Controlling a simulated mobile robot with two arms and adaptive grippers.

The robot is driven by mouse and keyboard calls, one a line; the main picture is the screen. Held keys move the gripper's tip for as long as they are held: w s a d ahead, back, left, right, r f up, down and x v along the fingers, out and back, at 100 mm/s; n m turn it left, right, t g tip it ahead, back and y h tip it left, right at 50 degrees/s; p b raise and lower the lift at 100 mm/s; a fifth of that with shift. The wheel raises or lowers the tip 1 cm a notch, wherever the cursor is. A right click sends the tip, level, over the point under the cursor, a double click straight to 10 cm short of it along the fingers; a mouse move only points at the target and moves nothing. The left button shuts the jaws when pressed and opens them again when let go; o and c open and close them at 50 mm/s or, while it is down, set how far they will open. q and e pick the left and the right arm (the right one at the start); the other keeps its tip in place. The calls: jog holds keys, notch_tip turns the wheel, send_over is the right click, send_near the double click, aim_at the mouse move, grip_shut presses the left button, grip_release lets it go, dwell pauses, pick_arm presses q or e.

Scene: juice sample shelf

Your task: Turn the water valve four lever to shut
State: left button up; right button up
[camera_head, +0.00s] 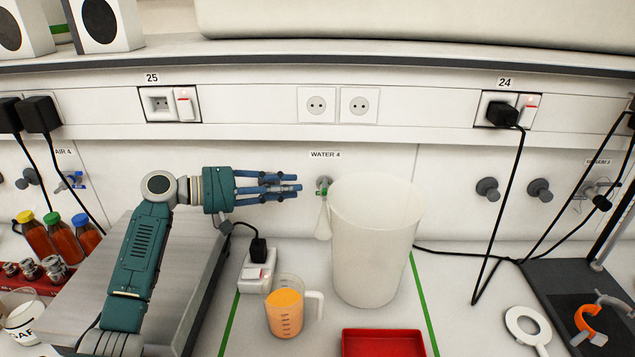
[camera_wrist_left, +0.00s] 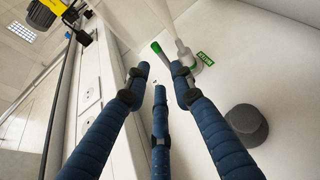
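The water valve four (camera_head: 322,184) is a small tap on the back wall under the "WATER 4" label (camera_head: 325,155). In the left wrist view the green lever (camera_wrist_left: 158,48) stands ahead of the fingertips beside the pale valve body (camera_wrist_left: 184,52). My left gripper (camera_head: 297,183) points right at the valve, its tips just left of it. Its blue fingers are apart and empty in the left wrist view (camera_wrist_left: 160,74). No contact with the lever shows. My right gripper is not in view.
An orange-filled jug (camera_head: 286,308), a power strip (camera_head: 258,270) and a red tray (camera_head: 382,343) are below. A grey box (camera_head: 190,285) lies under my left arm. Sockets (camera_head: 338,105) are above.

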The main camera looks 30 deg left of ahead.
aim_at(324, 185)
pick_arm(q)
jog(key=x, duration=0.8)
jog(key=shift+d, duration=0.1)
jog(key=shift+c, duration=0.3)
jog(key=shift+w, duration=0.1)
grip_shut()
